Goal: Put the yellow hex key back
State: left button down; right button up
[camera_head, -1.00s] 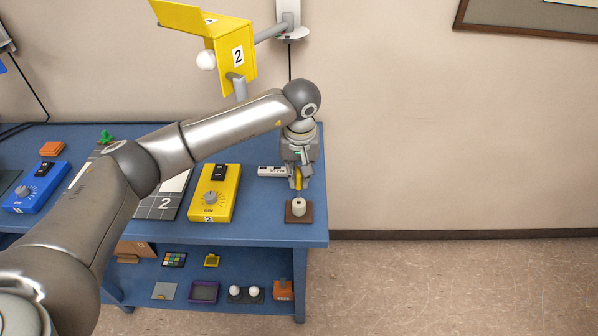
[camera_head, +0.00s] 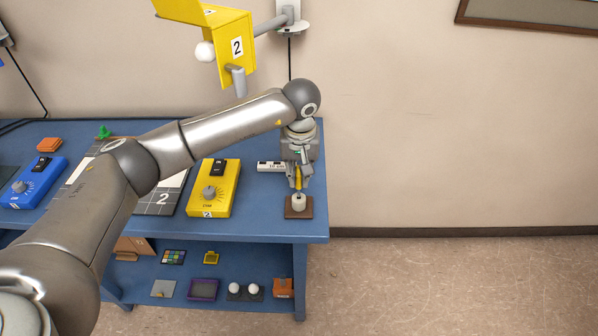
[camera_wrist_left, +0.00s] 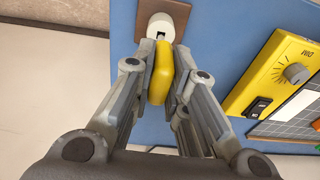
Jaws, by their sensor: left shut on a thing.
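The yellow hex key (camera_head: 298,181) is held between the fingers of my left gripper (camera_head: 299,185), above the blue table's right end. In the left wrist view the yellow hex key (camera_wrist_left: 161,72) shows as a thick yellow handle between the two fingers (camera_wrist_left: 161,62). A white round holder (camera_head: 298,202) with a dark slot on top stands on a brown square base (camera_head: 307,212). The holder (camera_wrist_left: 161,26) lies just beyond the key's far end in the wrist view. Whether the key's tip touches or enters the slot I cannot tell. My right gripper is not in view.
A yellow control box (camera_head: 214,188) with a knob stands left of the holder. A yellow lamp (camera_head: 235,48) hangs above the table. The lower shelf (camera_head: 190,268) holds several small items.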

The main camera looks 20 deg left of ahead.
pick_arm(q)
jog(key=shift+f+b, duration=1.65)
jog(key=shift+f, duration=0.35)
jog(key=c, duration=0.6)
grip_release()
jog(key=shift+o, duration=0.2)
jog(key=shift+r, duration=0.15)
jog(key=shift+s+r+p, duration=0.2)
jog(key=shift+r+p, duration=0.75)
jog(key=shift+r, duration=0.7)
jog(key=shift+s+d+r+p, duration=0.15)
jog(key=shift+r+p, duration=0.6)
jog(key=shift+r, duration=0.9)
jog(key=shift+s+d+r+p, duration=0.1)
jog(key=shift+s+r+p, duration=0.15)
jog(key=shift+r+p, duration=0.9)
jog(key=shift+r+b, duration=0.45)
